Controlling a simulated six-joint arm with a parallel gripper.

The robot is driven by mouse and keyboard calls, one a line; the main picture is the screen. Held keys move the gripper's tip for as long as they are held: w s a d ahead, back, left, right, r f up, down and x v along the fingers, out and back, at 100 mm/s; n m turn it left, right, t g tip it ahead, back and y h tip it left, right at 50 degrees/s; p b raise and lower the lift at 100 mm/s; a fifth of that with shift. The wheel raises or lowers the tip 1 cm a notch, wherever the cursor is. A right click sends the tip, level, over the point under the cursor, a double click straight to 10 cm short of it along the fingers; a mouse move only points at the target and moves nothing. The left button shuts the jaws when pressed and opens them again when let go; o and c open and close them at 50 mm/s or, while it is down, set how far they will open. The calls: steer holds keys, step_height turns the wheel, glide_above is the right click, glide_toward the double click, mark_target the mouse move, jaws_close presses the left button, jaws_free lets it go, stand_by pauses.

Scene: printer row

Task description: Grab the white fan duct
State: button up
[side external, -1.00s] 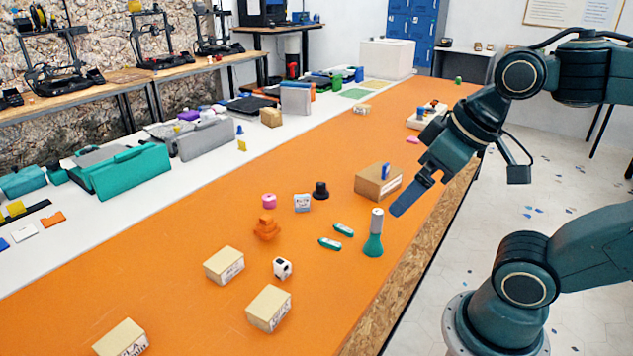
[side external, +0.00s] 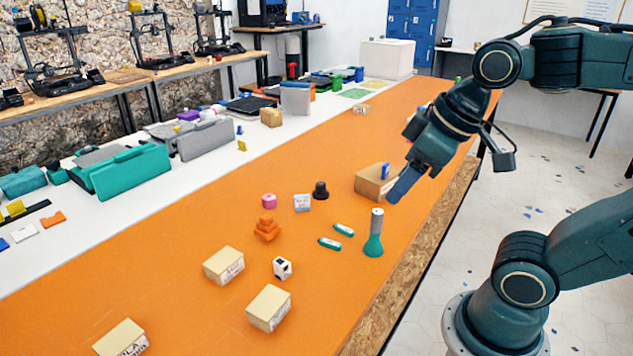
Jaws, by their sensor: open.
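A small white block with dark openings (side external: 282,267), which looks like the white fan duct, sits on the orange mat between two tan boxes. Another small white piece with printed marks (side external: 302,203) stands farther back, beside a black knob-like part. My gripper (side external: 402,188) is open and empty, above the mat's right edge. It is well up and to the right of the white block and overlaps the right side of an open cardboard box in the picture. The gap between its fingers is hard to see from this side.
A green, grey-topped bottle-shaped part (side external: 374,236) stands below my gripper, near the cardboard box (side external: 370,186). Two green pieces (side external: 330,244), a stacked orange part (side external: 267,229) and a pink part (side external: 269,201) lie around. Tan boxes (side external: 268,308) flank the white block.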

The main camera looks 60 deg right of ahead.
steer(key=w+f+n+g+y, duration=0.3)
steer(key=w+n, duration=0.5)
steer(key=w, duration=0.7)
steer(key=w+d+f+n+g+y, duration=0.1)
steer(key=w+d+f+n+g, duration=0.1)
steer(key=w+f+n, duration=0.6)
step_height(320, 180, down, 6)
steer(key=shift+w+d+f, duration=0.2)
steer(key=shift+w+d, duration=0.05)
steer(key=shift+w, duration=0.8)
glide_toward(280, 262)
steer(key=shift+x, duration=2.6)
steer(key=shift+w+f, duration=0.1)
steer(key=shift+x, duration=2.55)
